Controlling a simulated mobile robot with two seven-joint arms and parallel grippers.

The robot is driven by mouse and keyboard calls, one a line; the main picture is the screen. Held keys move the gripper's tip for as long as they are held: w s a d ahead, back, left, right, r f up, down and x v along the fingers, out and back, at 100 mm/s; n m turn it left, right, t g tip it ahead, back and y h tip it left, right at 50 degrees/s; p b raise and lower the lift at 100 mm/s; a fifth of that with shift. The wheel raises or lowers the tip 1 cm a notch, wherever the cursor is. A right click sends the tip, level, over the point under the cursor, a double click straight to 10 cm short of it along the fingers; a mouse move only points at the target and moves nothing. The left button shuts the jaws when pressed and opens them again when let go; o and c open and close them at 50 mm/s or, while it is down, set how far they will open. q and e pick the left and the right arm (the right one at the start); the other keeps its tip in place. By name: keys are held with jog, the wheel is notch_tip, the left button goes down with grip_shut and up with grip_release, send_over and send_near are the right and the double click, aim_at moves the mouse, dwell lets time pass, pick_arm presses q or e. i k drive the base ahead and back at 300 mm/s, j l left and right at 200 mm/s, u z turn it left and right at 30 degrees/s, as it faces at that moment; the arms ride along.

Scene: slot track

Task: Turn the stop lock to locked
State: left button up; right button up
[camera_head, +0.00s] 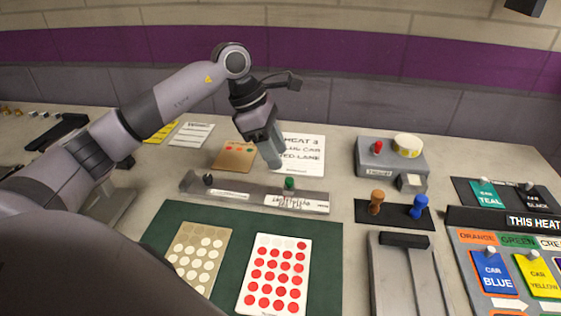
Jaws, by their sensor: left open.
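My left gripper (272,154) points down above the back of the table, over the long grey bar's far side. It is open and I see nothing between its fingers. The long grey bar (243,193) carries a black knob (208,179) at its left, a green knob (289,184) at its right, and labels too small to read. A grey box (376,163) at the back right has a red knob (378,147), a round cream-yellow piece (407,146) and a small pale switch (411,182). I cannot tell which part is the stop lock. My right gripper is out of view.
A green mat (329,264) with dotted red (275,274) and tan cards lies in front. A black plate (392,216) holds brown and blue pegs (419,207). Grey track (388,281) and car boards (473,239) are at right. Cards lie behind the bar.

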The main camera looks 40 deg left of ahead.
aim_at(208, 178)
jog(key=k, duration=1.5)
